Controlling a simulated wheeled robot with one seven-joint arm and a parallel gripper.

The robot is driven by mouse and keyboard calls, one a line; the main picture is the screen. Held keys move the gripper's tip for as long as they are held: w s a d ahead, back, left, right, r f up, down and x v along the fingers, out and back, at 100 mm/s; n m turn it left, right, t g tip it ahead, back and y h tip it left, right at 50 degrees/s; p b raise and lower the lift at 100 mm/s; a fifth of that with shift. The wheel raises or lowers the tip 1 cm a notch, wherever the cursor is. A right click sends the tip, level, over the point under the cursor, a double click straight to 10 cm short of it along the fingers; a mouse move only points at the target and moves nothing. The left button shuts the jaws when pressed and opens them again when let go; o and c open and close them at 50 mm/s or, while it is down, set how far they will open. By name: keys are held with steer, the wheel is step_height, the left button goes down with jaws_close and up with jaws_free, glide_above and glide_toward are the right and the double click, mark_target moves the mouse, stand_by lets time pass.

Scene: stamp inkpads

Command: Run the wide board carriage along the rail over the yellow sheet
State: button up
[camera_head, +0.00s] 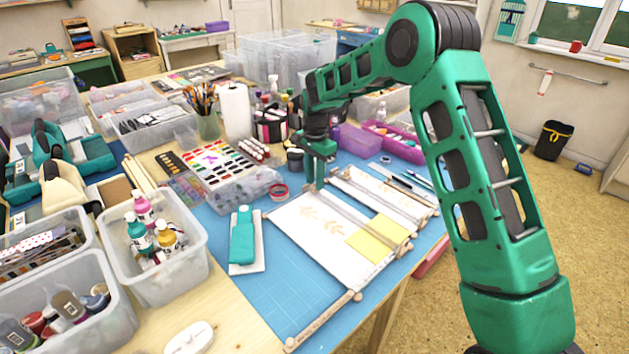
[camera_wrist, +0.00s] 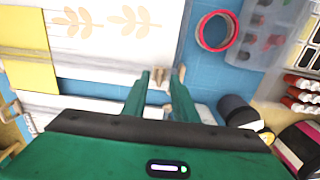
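The yellow sheet (camera_head: 378,238) lies at the right end of a white panel (camera_head: 318,232) printed with leaf shapes. It also shows at the left edge of the wrist view (camera_wrist: 22,35). A long white board (camera_head: 378,196) with wooden end pieces, which looks like the carriage, lies along the panel's far side; which part is the rail I cannot tell. My gripper (camera_head: 319,185) points down at the panel's far left corner, away from the yellow sheet. In the wrist view its fingers (camera_wrist: 162,92) are apart, near small wooden end pieces (camera_wrist: 159,73). Contact is unclear.
A teal tool (camera_head: 243,236) on a white plate lies left of the panel on the blue mat (camera_head: 262,297). The mat's front left is clear.

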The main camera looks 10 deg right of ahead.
steer(key=shift+f, duration=0.2)
jaws_close()
steer(key=shift+a, duration=0.1)
stand_by(1.3)
